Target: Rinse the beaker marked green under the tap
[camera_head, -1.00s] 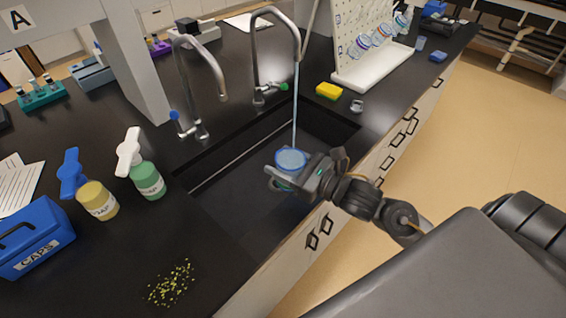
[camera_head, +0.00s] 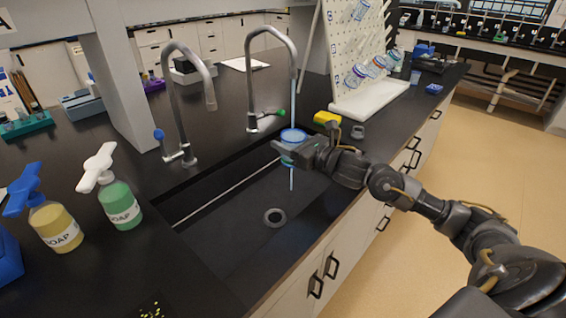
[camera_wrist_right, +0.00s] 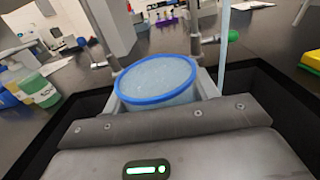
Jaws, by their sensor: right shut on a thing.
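A clear beaker with a blue rim (camera_head: 293,136) is held upright over the sink (camera_head: 235,215); it also shows in the right wrist view (camera_wrist_right: 158,82). A green mark on it cannot be made out clearly. My right gripper (camera_head: 285,153) is shut on the beaker. The tap with the green handle (camera_head: 270,75) is running. Its thin water stream (camera_head: 293,95) shows above and below the beaker in the head view. In the right wrist view the stream (camera_wrist_right: 223,45) passes just right of the rim. My left gripper is not in view.
A second tap with a blue handle (camera_head: 180,100) stands left, with no stream. Soap bottles, green (camera_head: 120,205) and yellow (camera_head: 55,228), stand left of the sink. A yellow sponge (camera_head: 327,118) and a pegboard rack (camera_head: 358,50) are right. The sink floor around the drain (camera_head: 275,217) is clear.

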